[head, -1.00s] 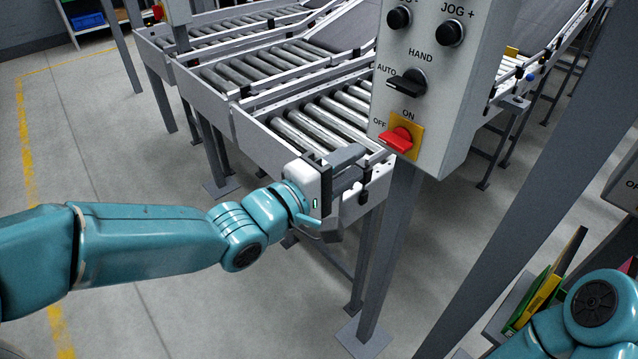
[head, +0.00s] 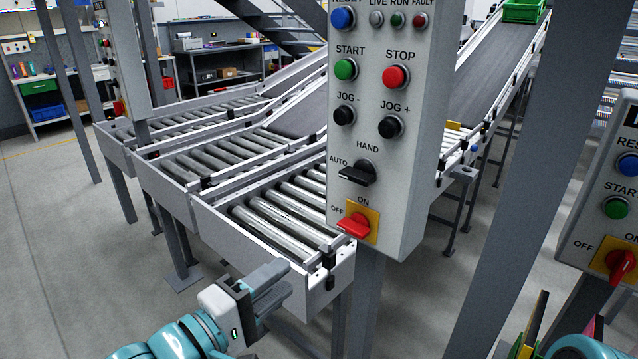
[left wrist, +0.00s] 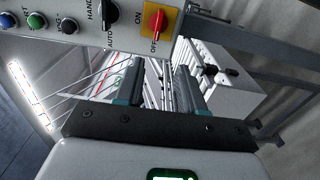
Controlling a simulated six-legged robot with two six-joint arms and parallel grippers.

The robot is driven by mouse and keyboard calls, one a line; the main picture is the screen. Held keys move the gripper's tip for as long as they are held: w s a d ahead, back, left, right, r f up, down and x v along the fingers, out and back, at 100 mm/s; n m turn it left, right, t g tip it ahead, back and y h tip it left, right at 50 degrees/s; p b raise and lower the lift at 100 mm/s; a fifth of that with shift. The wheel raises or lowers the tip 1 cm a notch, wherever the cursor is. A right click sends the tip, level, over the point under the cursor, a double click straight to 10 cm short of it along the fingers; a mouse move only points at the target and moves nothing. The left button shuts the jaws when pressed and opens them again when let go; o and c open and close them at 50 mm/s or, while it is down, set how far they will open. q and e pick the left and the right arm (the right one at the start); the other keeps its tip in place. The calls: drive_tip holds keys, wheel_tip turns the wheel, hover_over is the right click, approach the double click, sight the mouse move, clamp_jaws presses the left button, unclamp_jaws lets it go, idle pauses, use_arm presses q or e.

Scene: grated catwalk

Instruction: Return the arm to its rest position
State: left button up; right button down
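My left gripper (head: 278,283) is in the lower middle of the head view, below and left of the grey control panel (head: 402,190). It touches nothing that I can see. In the left wrist view its two dark fingers (left wrist: 160,88) stand apart with nothing between them. The panel's red switch (head: 354,225) on a yellow plate points toward OFF. Its black selector (head: 358,174) points toward AUTO. My right arm shows only as a teal piece at the bottom right; its gripper is out of view.
Roller conveyors (head: 285,215) run behind the left gripper, their near end close to it. A grey post (head: 535,180) stands right of the panel, with a second panel (head: 612,200) beyond. Open floor (head: 60,250) lies at the left.

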use_arm(q)
wheel_tip(320, 180, down, 22)
drive_tip(key=n+g+y+p, duration=0.3)
drive_tip(key=g+y+p, duration=0.1)
drive_tip(key=g, duration=0.1)
drive_tip(key=s+a+f+m+g+y+p, duration=0.1)
drive_tip(key=s+f+m+g+y, duration=0.1)
drive_tip(key=s+f+m+g, duration=0.7)
drive_tip(key=s+f+m, duration=0.3)
drive_tip(key=s+f, duration=0.5)
drive_tip(key=shift+s+a+f+p, duration=0.15)
drive_tip(key=shift+a+f+p, duration=0.15)
drive_tip(key=shift+a, duration=0.05)
